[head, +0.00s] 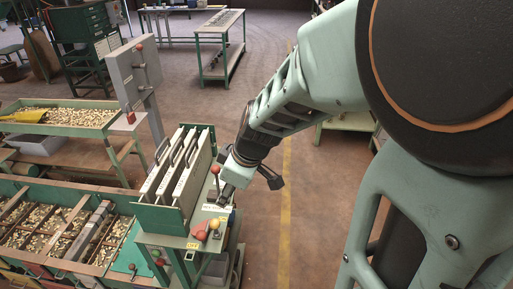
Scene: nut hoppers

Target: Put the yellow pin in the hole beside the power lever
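My gripper (226,192) points down over the right end of a green machine stand (170,240), close to its small control panel. Its fingers are small and partly hidden, so I cannot tell whether they are open or hold anything. A lever with a red ball (215,169) stands just left of my gripper. In front of it are a red knob (214,224) and a yellow knob (201,235), above a yellow OFF label (193,245). I cannot tell which lever is the power lever, or whether the yellow knob is the yellow pin. No hole can be made out.
Upright pale plates with handles (176,165) stand left of the panel. Nut-filled hoppers (45,225) lie at lower left, with a nut tray (70,116) behind. A grey post (135,75) with a red-ball lever rises nearby. Floor is clear right of the stand.

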